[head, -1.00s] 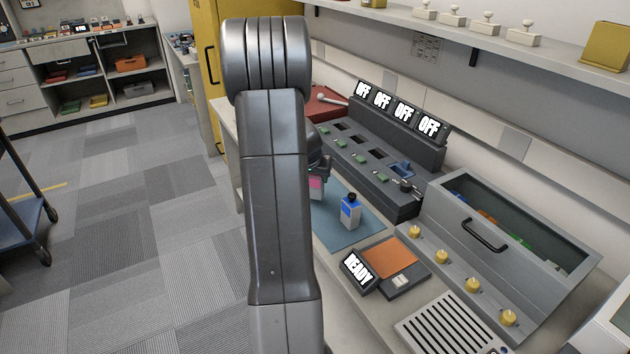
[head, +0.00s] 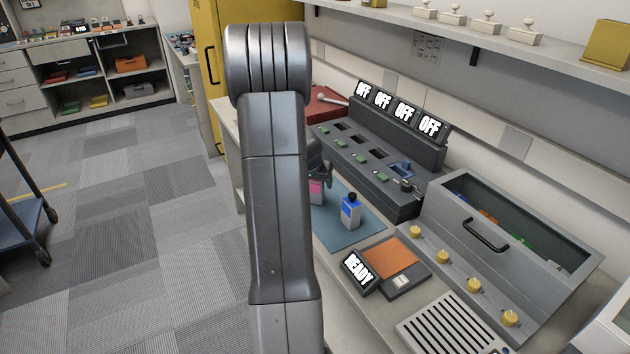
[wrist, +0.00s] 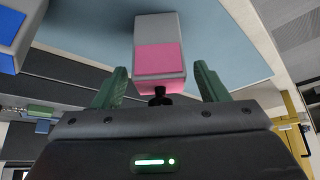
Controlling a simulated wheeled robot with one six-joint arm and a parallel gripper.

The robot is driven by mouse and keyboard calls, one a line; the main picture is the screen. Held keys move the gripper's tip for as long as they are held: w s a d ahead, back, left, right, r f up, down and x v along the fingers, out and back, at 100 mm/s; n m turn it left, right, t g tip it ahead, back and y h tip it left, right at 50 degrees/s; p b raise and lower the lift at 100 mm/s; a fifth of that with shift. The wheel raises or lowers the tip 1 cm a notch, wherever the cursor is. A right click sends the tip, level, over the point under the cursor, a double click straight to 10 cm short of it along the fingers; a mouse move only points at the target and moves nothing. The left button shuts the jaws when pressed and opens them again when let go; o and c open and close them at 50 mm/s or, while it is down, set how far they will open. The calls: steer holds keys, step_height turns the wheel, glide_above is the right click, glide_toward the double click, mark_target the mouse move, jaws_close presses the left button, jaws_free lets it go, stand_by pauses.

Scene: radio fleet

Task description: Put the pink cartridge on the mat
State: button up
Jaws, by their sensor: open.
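The pink cartridge (head: 316,190) is grey with a pink label and a black knob. It stands on the blue mat (head: 343,235), partly hidden behind my arm in the head view. In the wrist view the cartridge (wrist: 160,52) has its grey end against the mat (wrist: 225,40). My gripper (wrist: 162,84) is open, with one green finger on each side of the knob end and a gap to each. In the head view my gripper (head: 322,166) shows just above the cartridge, mostly hidden by the arm.
A blue-labelled cartridge (head: 351,211) stands on the mat to the right of the pink one. The slotted dark console (head: 372,160) with OFF displays stands behind.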

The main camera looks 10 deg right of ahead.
steer(key=shift+r, duration=0.25)
steer(key=v, duration=1.1)
steer(key=shift+s+r, duration=0.25)
steer(key=shift+r, duration=0.05)
